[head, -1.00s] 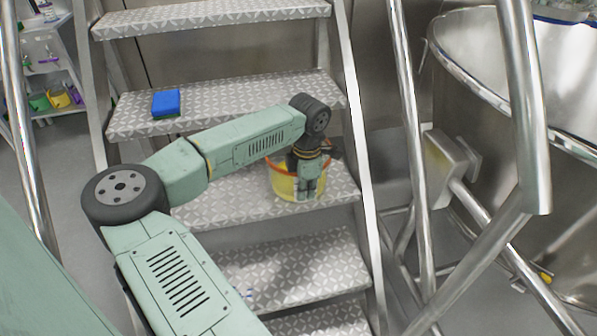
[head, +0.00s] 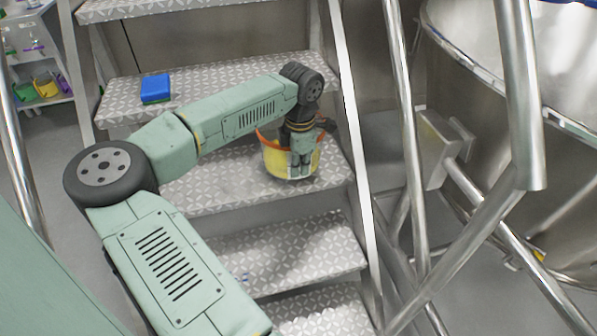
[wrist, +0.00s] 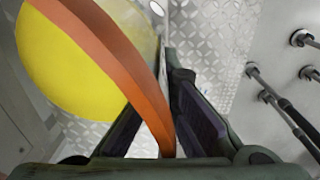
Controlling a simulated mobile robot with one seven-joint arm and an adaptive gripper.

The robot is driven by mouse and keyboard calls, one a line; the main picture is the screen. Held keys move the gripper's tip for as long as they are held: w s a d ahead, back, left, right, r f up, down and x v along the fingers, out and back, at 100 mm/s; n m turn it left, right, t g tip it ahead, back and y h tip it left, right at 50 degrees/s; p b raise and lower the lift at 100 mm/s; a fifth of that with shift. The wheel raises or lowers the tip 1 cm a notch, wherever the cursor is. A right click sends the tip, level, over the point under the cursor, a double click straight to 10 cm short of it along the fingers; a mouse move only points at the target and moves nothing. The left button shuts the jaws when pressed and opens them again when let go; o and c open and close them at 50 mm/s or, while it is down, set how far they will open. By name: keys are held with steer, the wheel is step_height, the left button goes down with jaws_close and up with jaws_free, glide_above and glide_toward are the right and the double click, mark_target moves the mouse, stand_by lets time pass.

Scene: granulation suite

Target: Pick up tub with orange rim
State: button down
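The yellow tub with the orange rim (head: 272,157) stands on a middle tread of the metal stairs, near its right end. My gripper (head: 301,172) points down at the tub's near right side and hides part of it. In the wrist view the tub (wrist: 75,70) fills the upper left, and its orange rim runs down between the two fingers of my gripper (wrist: 158,118). The fingers are apart, with a gap visible beside the rim. The right finger lies close along the rim; contact is unclear. The left fingertip is partly hidden by the tub.
A blue sponge-like block (head: 156,89) lies on the tread above, at left. A metal handrail (head: 408,150) and a large steel vessel (head: 500,130) stand to the right. Shelves with small containers (head: 35,70) are at the far left. The tread left of the tub is clear.

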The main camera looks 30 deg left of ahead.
steer(key=s+d+r+b, duration=0.2)
steer(key=s+d+b, duration=0.1)
steer(key=s+d, duration=0.6)
steer(key=d, duration=0.4)
steer(key=shift+d+r, duration=0.15)
steer(key=shift+r, duration=0.15)
